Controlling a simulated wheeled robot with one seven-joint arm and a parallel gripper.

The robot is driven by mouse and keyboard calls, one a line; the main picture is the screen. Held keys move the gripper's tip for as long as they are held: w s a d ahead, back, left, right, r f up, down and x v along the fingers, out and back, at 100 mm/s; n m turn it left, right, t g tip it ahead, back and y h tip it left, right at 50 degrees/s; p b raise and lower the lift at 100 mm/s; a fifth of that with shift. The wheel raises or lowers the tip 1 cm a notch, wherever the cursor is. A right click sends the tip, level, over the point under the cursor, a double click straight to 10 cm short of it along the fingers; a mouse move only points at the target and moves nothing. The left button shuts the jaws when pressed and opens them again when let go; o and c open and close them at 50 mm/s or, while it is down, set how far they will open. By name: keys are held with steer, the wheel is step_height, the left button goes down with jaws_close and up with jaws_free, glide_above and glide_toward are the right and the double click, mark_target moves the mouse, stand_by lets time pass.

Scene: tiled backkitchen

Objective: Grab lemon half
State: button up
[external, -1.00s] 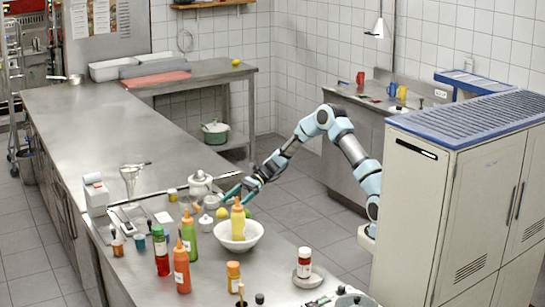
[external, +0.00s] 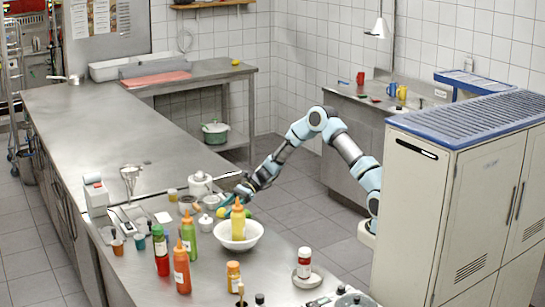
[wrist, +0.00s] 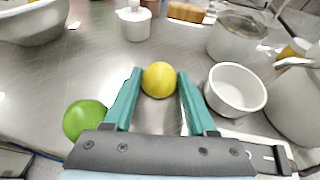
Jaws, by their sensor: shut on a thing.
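The yellow lemon half (wrist: 159,80) sits between the two teal fingertips of my gripper (wrist: 160,76) in the wrist view, low at the steel counter. The fingers touch its left and right sides, so my gripper is shut on it. Its cut face cannot be made out; it looks round from here. In the external view the lemon half (external: 222,213) is a small yellow spot below my gripper (external: 228,201), partly hidden by the fingers and nearby items.
A green lime (wrist: 85,120) lies left of my fingers. Several sauce bottles stand nearer the camera.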

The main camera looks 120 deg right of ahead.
steer(key=c, duration=0.7)
